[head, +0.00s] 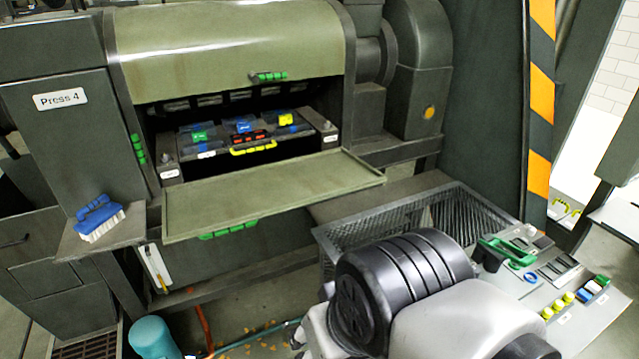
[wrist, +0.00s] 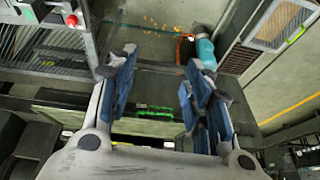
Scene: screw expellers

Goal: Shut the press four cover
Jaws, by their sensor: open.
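Press 4 stands at the left in the head view, marked by a white label (head: 60,98). Its curved olive upper cover (head: 225,35) has a green handle (head: 268,76) at its lower edge. A flat olive flap (head: 275,190) is folded out below the opening, with a green handle (head: 228,230) under its front edge. Between them the dark interior shows, so the press is open. In the wrist view my gripper (wrist: 160,68) is open and empty between its blue-grey fingers. A green handle (wrist: 155,112) on an olive panel shows between the fingers; contact is not visible.
A blue brush (head: 98,217) lies on a side ledge. Tools with coloured handles (head: 240,132) lie inside the press. A teal cylinder (head: 153,337) is on the floor, also in the wrist view (wrist: 205,55).

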